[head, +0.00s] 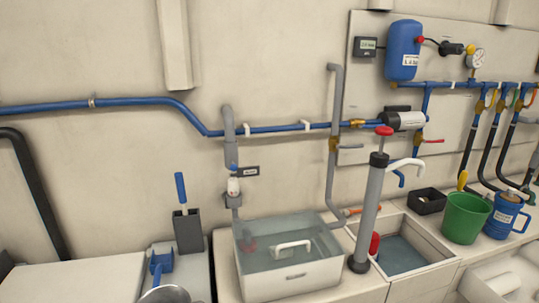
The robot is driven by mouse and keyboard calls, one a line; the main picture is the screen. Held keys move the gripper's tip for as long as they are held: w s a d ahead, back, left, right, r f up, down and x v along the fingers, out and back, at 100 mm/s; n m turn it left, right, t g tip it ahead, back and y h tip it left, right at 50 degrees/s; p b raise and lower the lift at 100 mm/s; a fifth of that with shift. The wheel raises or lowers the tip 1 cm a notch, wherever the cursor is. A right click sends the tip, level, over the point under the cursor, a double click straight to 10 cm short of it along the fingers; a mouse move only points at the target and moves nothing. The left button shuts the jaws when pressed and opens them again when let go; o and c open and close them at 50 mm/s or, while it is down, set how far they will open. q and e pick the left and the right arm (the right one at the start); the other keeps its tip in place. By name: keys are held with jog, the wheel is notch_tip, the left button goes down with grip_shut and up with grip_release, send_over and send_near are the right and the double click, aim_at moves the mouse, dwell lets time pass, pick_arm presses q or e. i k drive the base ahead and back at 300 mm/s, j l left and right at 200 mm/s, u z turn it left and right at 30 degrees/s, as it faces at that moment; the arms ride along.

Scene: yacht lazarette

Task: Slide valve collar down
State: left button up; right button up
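A grey block (233,201) sits directly under the fitting. This may be the valve collar, but it is too small to tell which part slides. A small dark label (251,171) is on the wall to its right. Neither of my grippers shows in the head view.
A blue-handled tool (181,188) stands in a dark holder (188,232) at left.

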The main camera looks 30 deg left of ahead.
aim_at(230, 150)
jog(key=u, duration=1.25)
